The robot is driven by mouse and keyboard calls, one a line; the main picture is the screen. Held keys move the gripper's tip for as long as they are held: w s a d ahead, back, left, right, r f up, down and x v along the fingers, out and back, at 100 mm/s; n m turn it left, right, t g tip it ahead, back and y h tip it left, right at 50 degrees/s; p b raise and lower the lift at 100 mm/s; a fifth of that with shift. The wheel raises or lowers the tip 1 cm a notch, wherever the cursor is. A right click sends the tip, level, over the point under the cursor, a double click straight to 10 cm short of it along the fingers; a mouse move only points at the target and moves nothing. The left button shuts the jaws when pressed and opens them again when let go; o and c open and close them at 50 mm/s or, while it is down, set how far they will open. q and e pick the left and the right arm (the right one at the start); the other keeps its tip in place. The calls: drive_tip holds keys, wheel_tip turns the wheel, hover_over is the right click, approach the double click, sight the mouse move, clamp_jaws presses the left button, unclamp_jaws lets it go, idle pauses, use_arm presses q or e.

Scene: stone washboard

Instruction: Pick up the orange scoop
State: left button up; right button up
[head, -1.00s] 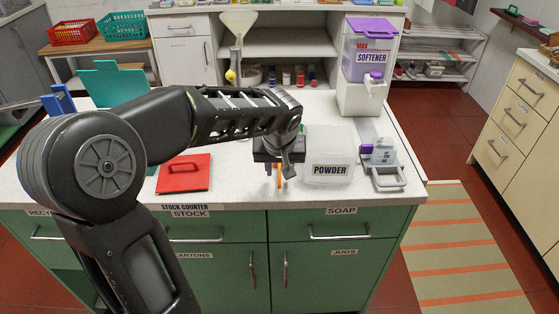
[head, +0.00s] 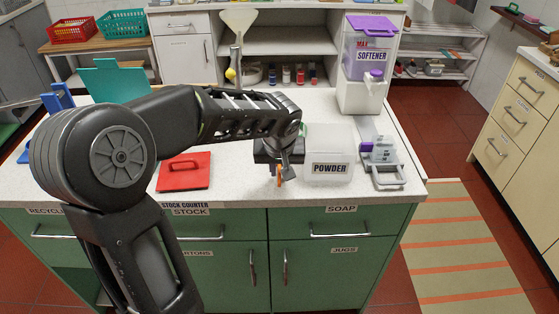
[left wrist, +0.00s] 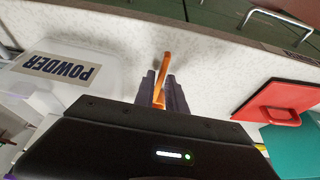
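The orange scoop (head: 279,176) shows only as a small orange piece at my left gripper, near the front edge of the counter. In the left wrist view the scoop (left wrist: 165,68) is a narrow orange bar running between the two dark fingers and sticking out past their tips. My left gripper (head: 284,170) points down, and in the left wrist view its fingers (left wrist: 162,84) lie close along both sides of the bar, shut on it. The rest of the scoop is hidden by the gripper. My right gripper is not in view.
A clear POWDER tub (head: 328,150) stands just right of the gripper. A red flat piece with a handle (head: 184,172) lies to the left. A grey device (head: 382,165) and the softener dispenser (head: 368,60) are farther right. The counter's front edge is close.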

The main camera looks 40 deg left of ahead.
use_arm(q)
clamp_jaws()
idle(0.3)
wheel_tip(320, 180, up, 10)
idle(0.5)
idle(0.8)
